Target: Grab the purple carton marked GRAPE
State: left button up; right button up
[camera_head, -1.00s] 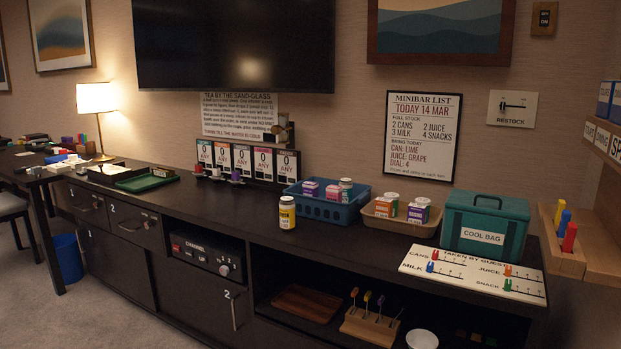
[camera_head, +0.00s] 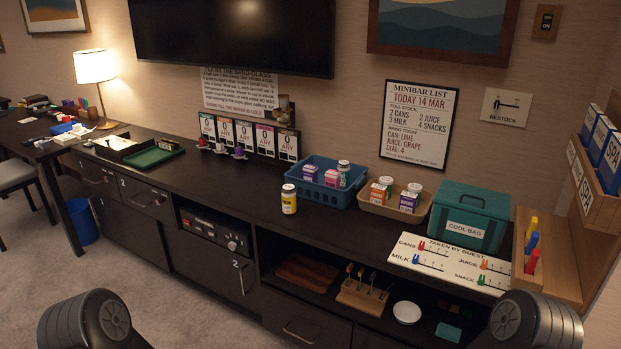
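A small purple carton (camera_head: 407,202) stands in the tan tray (camera_head: 376,210) on the dark counter, beside an orange carton (camera_head: 379,193). Two more purple or pinkish cartons, one at the left (camera_head: 310,173) and one to its right (camera_head: 332,178), stand in the blue basket (camera_head: 318,194). The lettering on all of them is too small to read, so I cannot tell which is marked GRAPE. The cartons' lower parts are hidden by the container walls. Dark rounded parts of my arms show at the bottom left and bottom right; neither gripper is in view.
A yellow can (camera_head: 289,199) stands left of the basket. A teal cool bag (camera_head: 469,216) stands right of the tray, behind a white slider board (camera_head: 448,262). White-topped cans stand in the basket and tray. Small cups (camera_head: 239,153) stand further left. The counter front is mostly clear.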

aim_at(309, 172)
jog(key=z, duration=0.35)
jog(key=i+j+z, duration=0.1)
jog(key=z, duration=0.2)
jog(key=j+z, duration=0.15)
jog(key=z, duration=0.2)
jog(key=i+j+z, duration=0.1)
jog(key=j+z, duration=0.35)
jog(key=j, duration=0.45)
jog(key=j+z, duration=0.5)
jog(key=j, duration=0.4)
jog(key=k+j, duration=0.1)
jog(key=j, duration=0.6)
jog(key=k+j, duration=0.1)
jog(key=j, duration=0.6)
